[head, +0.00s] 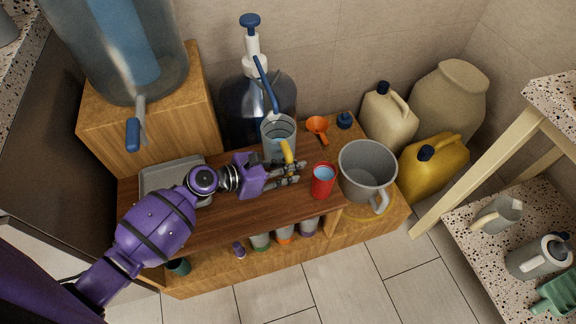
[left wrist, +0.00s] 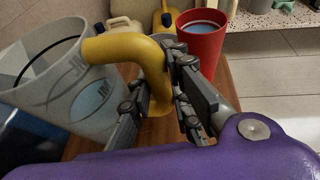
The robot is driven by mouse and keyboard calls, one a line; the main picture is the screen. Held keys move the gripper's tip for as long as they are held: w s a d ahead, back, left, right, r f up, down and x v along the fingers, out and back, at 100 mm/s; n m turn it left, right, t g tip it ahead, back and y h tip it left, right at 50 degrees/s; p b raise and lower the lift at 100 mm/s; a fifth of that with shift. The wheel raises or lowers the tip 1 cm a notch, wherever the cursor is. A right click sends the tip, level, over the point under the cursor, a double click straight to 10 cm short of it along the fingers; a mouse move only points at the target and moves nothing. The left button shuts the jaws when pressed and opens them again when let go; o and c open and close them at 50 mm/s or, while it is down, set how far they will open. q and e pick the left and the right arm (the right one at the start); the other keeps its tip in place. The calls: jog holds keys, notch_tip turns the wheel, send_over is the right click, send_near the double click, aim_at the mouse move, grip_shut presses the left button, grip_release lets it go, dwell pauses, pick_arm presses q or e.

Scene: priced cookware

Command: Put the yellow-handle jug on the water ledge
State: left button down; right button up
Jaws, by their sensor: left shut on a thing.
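The yellow-handle jug (head: 278,128) is a grey, see-through jug with a logo and stands out over the back of the wooden ledge (head: 228,222). It also shows at the left of the left wrist view (left wrist: 50,75), looking upright or slightly tilted. My left gripper (head: 291,172) reaches in from the left with its fingers around the yellow handle (left wrist: 130,48), shut on it. The jug's base is partly hidden, so I cannot tell whether it touches the wood. My right gripper is not in view.
A red cup (head: 323,182) holding water stands close right of my gripper, and a large grey mug (head: 367,167) beyond it. A blue pump bottle (head: 240,105) is behind the jug, its blue spout above the jug. An orange funnel (head: 317,125) lies nearby. The ledge's left front is clear.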

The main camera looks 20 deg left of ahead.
pick_arm(q)
jog(key=shift+w+a, duration=0.35)
jog(key=shift+w, duration=0.15)
jog(key=shift+w+a+f+b, duration=0.15)
jog(key=shift+w+f+b, duration=0.05)
jog(key=shift+b, duration=0.1)
jog(key=shift+f, duration=0.35)
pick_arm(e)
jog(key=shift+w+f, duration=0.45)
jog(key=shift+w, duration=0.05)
pick_arm(q)
jog(key=shift+f, duration=0.1)
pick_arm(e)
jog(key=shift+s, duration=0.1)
pick_arm(q)
jog(key=c, duration=1.7)
grip_release()
jog(key=shift+s+f, duration=0.1)
jog(key=shift+o, duration=0.3)
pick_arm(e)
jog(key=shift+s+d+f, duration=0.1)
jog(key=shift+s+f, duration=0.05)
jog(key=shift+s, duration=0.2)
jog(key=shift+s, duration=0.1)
